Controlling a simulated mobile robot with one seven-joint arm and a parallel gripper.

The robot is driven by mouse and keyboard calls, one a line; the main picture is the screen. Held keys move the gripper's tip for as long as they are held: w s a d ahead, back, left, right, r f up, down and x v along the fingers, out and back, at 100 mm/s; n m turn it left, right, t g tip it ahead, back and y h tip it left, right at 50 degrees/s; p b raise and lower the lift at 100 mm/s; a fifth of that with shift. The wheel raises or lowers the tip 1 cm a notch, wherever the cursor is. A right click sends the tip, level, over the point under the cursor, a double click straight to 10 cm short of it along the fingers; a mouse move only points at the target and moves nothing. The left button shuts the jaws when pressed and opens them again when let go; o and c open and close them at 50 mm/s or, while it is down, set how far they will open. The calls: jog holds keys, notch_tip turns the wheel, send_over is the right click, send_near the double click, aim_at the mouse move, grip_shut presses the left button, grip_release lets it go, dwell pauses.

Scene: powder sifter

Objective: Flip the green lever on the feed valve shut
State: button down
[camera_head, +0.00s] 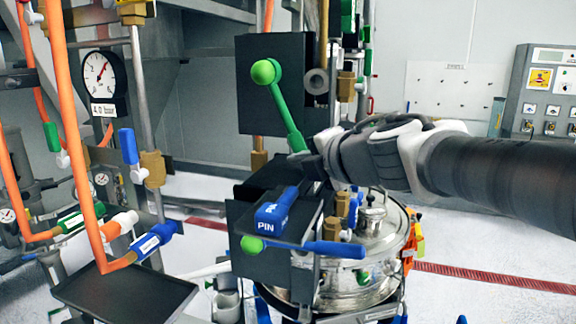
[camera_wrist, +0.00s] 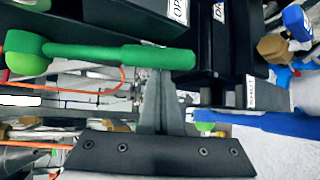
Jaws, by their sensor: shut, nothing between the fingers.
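A long green lever (camera_head: 288,115) with a green ball knob (camera_head: 264,71) leans up and to the left in front of a black plate in the head view. In the wrist view the lever (camera_wrist: 120,55) lies across the top, its ball (camera_wrist: 25,54) at the left. My gripper (camera_head: 309,163) is shut and empty near the lever's lower end. In the wrist view the shut fingertips (camera_wrist: 160,78) meet the lever's right-hand part in the picture; whether they touch it is unclear.
A blue handle marked PIN (camera_head: 275,212) and a blue lever (camera_head: 335,249) sit just below my gripper. A black plate (camera_head: 270,125) stands behind the green lever. A steel vessel (camera_head: 345,295) is below. Orange hoses (camera_head: 65,100) and a gauge (camera_head: 100,73) are at left.

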jog(key=shift+x, duration=0.75)
jog(key=shift+r, duration=0.1)
